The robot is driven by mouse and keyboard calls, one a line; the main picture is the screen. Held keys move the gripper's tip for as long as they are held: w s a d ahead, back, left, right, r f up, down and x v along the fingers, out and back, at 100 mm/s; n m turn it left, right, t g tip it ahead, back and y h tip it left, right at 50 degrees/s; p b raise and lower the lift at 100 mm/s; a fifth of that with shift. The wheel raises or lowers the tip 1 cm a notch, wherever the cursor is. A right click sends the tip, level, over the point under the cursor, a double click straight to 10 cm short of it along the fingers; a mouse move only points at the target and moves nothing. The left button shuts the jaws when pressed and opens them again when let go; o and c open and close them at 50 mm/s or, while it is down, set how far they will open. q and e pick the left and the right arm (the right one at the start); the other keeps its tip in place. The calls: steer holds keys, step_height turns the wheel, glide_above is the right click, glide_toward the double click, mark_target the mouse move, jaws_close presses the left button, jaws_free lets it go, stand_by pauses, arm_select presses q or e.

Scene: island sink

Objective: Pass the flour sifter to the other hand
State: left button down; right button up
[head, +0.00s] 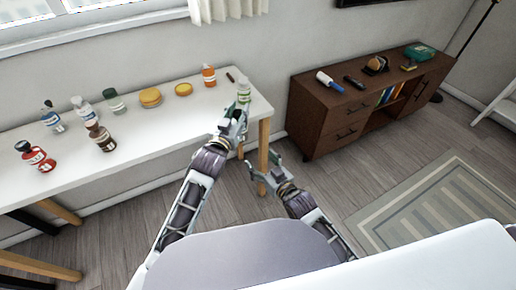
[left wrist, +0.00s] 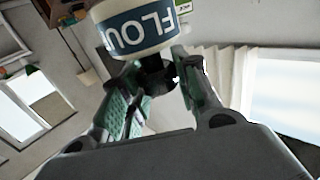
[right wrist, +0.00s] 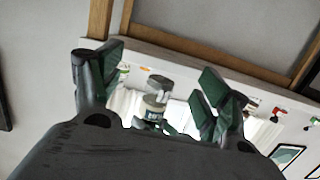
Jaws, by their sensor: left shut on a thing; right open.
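In the left wrist view the sifter (left wrist: 140,28) shows a blue label reading "FLOU". My left gripper (head: 236,118) is shut on its dark lower part (left wrist: 155,76). My right gripper (head: 262,170) is open and empty, lower and to the right of the left one, apart from the sifter. In the right wrist view the sifter (right wrist: 155,103) appears between the open fingers, some distance beyond them.
The white table (head: 160,127) holds several bottles, a red one (head: 37,157) among them, and yellow round items (head: 150,97). A brown cabinet (head: 345,118) stands right, with small objects on top. A striped rug (head: 430,205) lies on the floor.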

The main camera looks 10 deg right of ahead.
steer(key=t+y, duration=0.1)
steer(key=t, duration=0.1)
glide_toward(244, 132)
steer(key=shift+w+a+r, duration=0.1)
steer(key=shift+w+r, duration=0.1)
steer(key=shift+w, duration=0.2)
steer(key=shift+w, duration=0.2)
steer(key=shift+x, duration=5.85)
steer(key=shift+a+f, duration=0.1)
steer(key=shift+a, duration=0.05)
steer(key=shift+c, duration=0.4)
steer(key=c, duration=0.9)
arm_select(q)
steer(key=c, duration=1)
jaws_free()
arm_select(e)
steer(key=shift+c, duration=1)
arm_select(q)
steer(key=shift+s+a, duration=0.1)
steer(key=shift+s, duration=0.05)
